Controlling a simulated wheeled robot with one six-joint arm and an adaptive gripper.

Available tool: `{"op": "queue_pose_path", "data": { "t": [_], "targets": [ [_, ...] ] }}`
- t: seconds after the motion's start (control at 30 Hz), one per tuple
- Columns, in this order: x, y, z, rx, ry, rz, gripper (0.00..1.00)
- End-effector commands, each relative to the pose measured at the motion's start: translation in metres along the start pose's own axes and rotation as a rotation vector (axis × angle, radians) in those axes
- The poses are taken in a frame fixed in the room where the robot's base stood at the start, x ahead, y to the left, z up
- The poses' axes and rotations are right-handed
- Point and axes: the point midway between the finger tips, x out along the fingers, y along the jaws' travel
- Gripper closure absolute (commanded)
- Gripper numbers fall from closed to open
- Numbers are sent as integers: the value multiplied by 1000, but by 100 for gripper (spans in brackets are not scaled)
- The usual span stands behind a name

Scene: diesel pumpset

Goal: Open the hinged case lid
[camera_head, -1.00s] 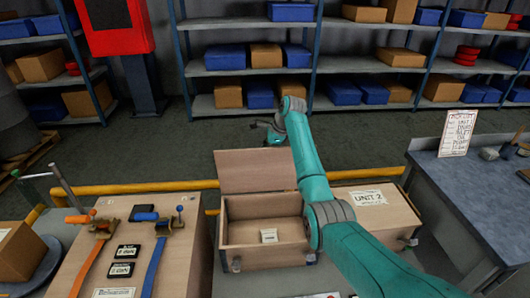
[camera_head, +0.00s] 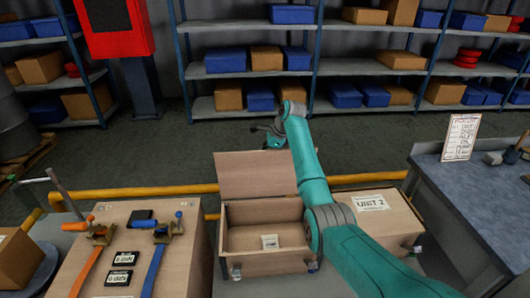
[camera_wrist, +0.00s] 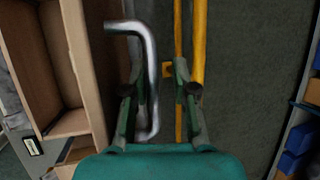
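The wooden case (camera_head: 262,262) stands at the middle of the head view, with a small white label (camera_head: 270,241) inside. Its hinged lid (camera_head: 255,174) stands raised at the back, so the inside shows. In the wrist view the case and lid (camera_wrist: 82,50) are at the left, and a bent silver handle (camera_wrist: 151,75) sticks out from the lid. My gripper (camera_wrist: 160,85) has its fingers apart around the handle. The handle is close to the left finger, with a gap to the right one. In the head view my gripper (camera_head: 272,135) is behind the lid's top, small and partly hidden.
A closed case marked UNIT 2 (camera_head: 372,202) stands at the right, partly behind my arm. A panel with orange and blue levers (camera_head: 140,250) is at the left. A yellow rail (camera_head: 150,188) runs behind the cases. Open floor (camera_head: 200,140) lies beyond, before the shelves.

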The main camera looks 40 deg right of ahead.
Motion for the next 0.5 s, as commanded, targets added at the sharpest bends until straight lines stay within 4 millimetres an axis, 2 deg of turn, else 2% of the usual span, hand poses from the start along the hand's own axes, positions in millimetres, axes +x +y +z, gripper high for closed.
{"op": "queue_pose_path", "data": {
  "t": [0.27,0.37,0.5],
  "targets": [
    [-10,-3,1,-1,-1,-6,77],
    [-24,-4,1,-2,-1,-9,77],
    [-53,-5,1,-3,-1,-13,77]
  ]
}}
